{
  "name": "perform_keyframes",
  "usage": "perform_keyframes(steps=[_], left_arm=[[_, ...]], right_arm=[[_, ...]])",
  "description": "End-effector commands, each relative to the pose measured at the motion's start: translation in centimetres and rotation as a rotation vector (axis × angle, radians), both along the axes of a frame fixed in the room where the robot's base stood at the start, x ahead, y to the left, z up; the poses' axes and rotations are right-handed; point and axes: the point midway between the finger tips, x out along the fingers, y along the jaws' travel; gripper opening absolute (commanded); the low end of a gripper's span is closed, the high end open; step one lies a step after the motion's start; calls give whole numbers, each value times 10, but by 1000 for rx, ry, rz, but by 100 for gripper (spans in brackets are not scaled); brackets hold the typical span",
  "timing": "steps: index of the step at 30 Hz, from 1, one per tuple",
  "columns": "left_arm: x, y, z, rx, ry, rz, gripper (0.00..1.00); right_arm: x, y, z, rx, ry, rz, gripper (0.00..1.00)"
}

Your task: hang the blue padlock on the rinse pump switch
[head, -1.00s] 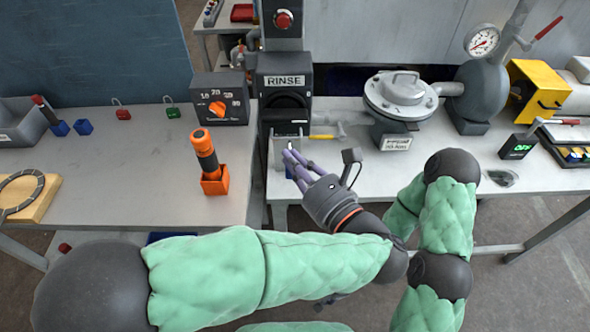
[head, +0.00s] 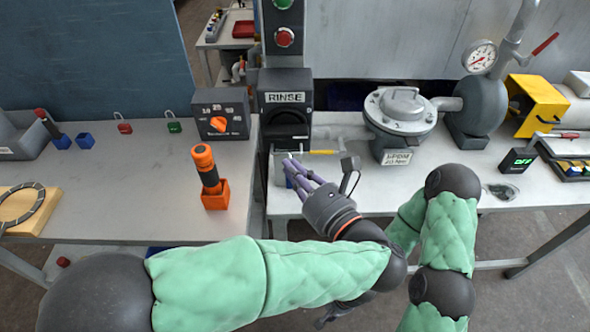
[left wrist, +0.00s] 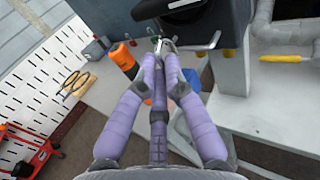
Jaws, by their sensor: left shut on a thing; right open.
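The rinse pump switch is the dark box with the RINSE label (head: 285,97) and a black rotary knob (head: 287,117) in the head view. Its dark housing also fills the top of the left wrist view (left wrist: 222,35). My left gripper (head: 291,170) is just below and in front of it, its purple fingers shut on the blue padlock. A small blue patch of the padlock (head: 290,183) shows beside the fingers; the rest is mostly hidden. A silver shackle (left wrist: 205,43) shows at the fingertips in the left wrist view. My right gripper (head: 328,316) is low, partly hidden beneath my left arm, open.
An orange cup (head: 215,197) with an orange-and-black torch (head: 206,165) stands left of my left gripper. Red (head: 124,127) and green (head: 174,127) padlocks lie further left. A dial box (head: 221,113) and a grey flanged vessel (head: 400,112) flank the switch. A yellow-handled tool (head: 322,152) lies close by.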

Motion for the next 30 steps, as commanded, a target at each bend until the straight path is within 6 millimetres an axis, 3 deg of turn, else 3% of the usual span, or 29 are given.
perform_keyframes(steps=[30], left_arm=[[17,0,0,1,1,1,0]], right_arm=[[0,0,0,0,0,0,50]])
